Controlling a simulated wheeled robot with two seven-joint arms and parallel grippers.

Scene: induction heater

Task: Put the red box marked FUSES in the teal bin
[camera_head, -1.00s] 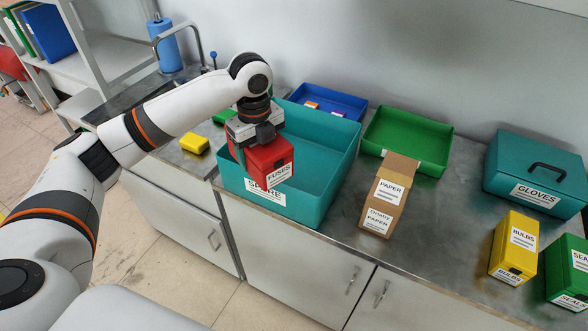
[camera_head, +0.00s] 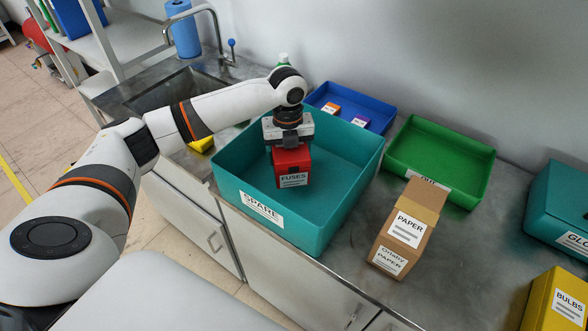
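The red box marked FUSES (camera_head: 292,164) is held by my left gripper (camera_head: 289,143), which points down and is shut on the box's top. The box hangs over the inside of the teal bin (camera_head: 262,221), whose front label reads SPARE. In this view the box overlaps the bin's interior, and I cannot tell how far above the floor it is. The gripper's fingers are partly hidden by the box and wrist. My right gripper is not in view.
A brown PAPER box (camera_head: 405,228) stands right of the bin. A green tray (camera_head: 440,160) and a blue tray (camera_head: 350,105) with small items lie behind. A yellow BULBS box (camera_head: 553,300) and a teal case (camera_head: 560,209) are at the right. A sink and faucet (camera_head: 215,27) are back left.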

